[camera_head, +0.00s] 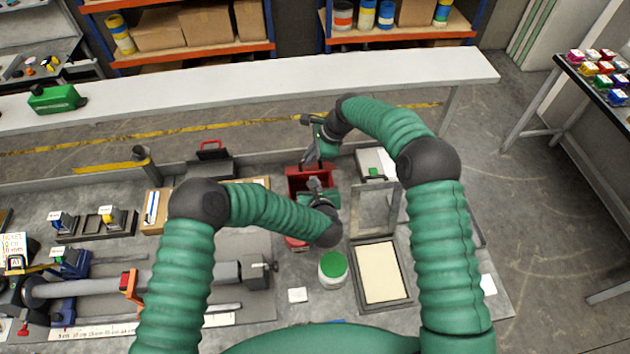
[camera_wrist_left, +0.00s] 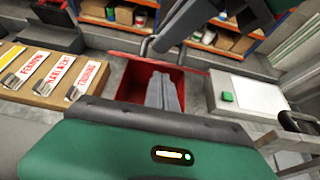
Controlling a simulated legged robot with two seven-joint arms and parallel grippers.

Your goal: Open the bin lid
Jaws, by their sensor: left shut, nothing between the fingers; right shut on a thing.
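The red bin (camera_head: 296,184) stands on the bench, past my left wrist. Its red inside also shows in the left wrist view (camera_wrist_left: 134,82), so the bin is at least partly uncovered. My right gripper (camera_head: 311,160) reaches down at the back of the bin and is shut on what seems to be the bin lid; the held part is hard to make out. My left gripper (camera_wrist_left: 163,92) is shut and empty, its grey fingers over the bin's opening. My left forearm hides the front of the bin in the head view.
A green-lidded white jar (camera_head: 333,268) stands in front of the bin. A framed panel (camera_head: 381,274) lies to its right. A white box with a green button (camera_wrist_left: 245,95) is close right of the bin. A card tray with labelled slots (camera_wrist_left: 45,80) is left.

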